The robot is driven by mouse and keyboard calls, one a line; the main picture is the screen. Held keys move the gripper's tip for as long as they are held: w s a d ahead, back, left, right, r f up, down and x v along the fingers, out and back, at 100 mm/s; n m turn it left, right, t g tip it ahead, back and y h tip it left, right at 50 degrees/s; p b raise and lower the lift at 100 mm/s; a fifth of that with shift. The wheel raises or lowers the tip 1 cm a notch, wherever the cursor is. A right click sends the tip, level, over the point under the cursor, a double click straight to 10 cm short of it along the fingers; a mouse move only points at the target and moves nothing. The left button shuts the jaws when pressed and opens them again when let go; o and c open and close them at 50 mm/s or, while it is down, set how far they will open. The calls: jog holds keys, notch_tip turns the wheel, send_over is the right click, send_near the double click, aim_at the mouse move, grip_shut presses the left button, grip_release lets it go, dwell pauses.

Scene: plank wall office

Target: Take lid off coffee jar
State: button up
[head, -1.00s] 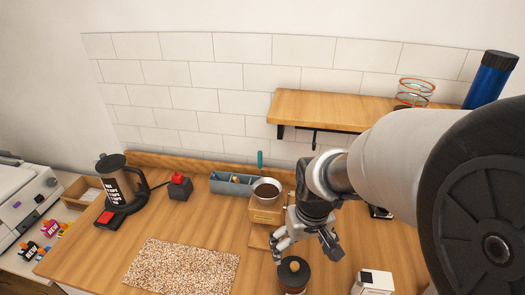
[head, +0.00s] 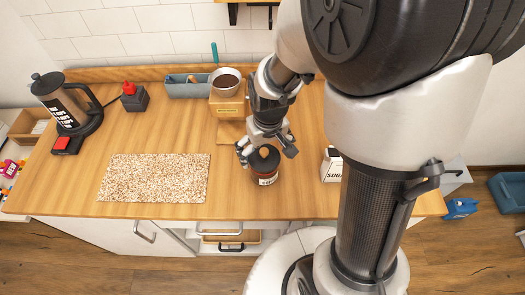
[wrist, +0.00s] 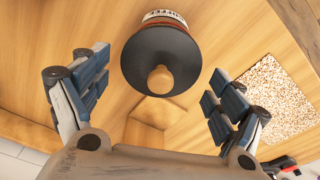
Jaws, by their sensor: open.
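The coffee jar (head: 268,180) stands upright on the wooden counter, with a dark body and a pale label. Its black lid (wrist: 160,50) is on top and has a round wooden knob (wrist: 160,79). My gripper (head: 266,153) is open and empty above the jar. In the wrist view my gripper's two fingers (wrist: 160,100) are spread wide, one on each side of the knob and short of the lid in the picture. I see no contact with the lid. In the head view the fingers partly hide the lid.
A wooden coffee grinder (head: 228,105) stands behind the jar, and a sugar box (head: 332,165) is to its right. A speckled mat (head: 155,178) lies to the left. A blue-grey organiser (head: 188,88) and a French press (head: 66,105) are farther back. An open drawer (head: 222,228) sits below the counter edge.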

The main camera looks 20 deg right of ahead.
jog(key=shift+c, duration=0.3)
jog(key=c, duration=1.2)
